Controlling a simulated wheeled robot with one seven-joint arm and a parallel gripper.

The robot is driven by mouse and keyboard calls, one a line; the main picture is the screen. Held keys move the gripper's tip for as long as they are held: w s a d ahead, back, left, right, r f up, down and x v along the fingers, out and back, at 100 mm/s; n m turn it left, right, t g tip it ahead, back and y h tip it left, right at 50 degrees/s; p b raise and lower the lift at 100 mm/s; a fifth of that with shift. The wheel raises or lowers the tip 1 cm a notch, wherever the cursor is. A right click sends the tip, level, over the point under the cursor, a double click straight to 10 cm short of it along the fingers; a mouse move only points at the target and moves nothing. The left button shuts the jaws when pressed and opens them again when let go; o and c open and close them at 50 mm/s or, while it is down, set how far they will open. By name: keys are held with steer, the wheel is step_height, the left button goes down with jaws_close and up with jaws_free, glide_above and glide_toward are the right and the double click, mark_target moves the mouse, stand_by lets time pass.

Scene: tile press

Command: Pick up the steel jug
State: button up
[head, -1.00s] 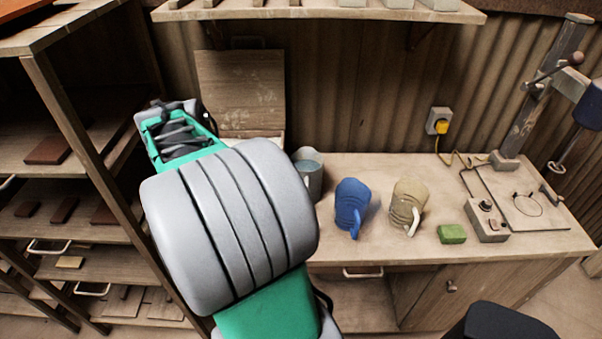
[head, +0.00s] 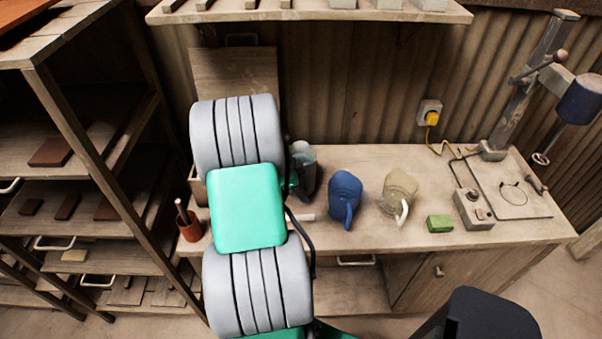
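The steel jug (head: 307,178) is a grey vessel on the workbench, left of the blue jug. My arm covers its left side, and its rim and handle are hard to make out. My arm reaches over the bench from the front. Its far end, with a small green part, is beside or against the jug, mostly behind my own arm links. The fingers of my gripper cannot be made out, so neither their opening nor any contact with the jug is clear.
Right of it on the workbench (head: 480,228) stand a blue jug (head: 344,195) and a beige jug (head: 399,188). Further right are a green block (head: 439,223), a control box (head: 473,210) and a press (head: 535,90). A terracotta pot (head: 190,228) is at left. A shelf (head: 320,14) hangs above.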

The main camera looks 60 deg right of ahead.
jaws_close()
stand_by(1.4)
steer(key=shift+w+d+r, duration=0.1)
steer(key=shift+r, duration=0.05)
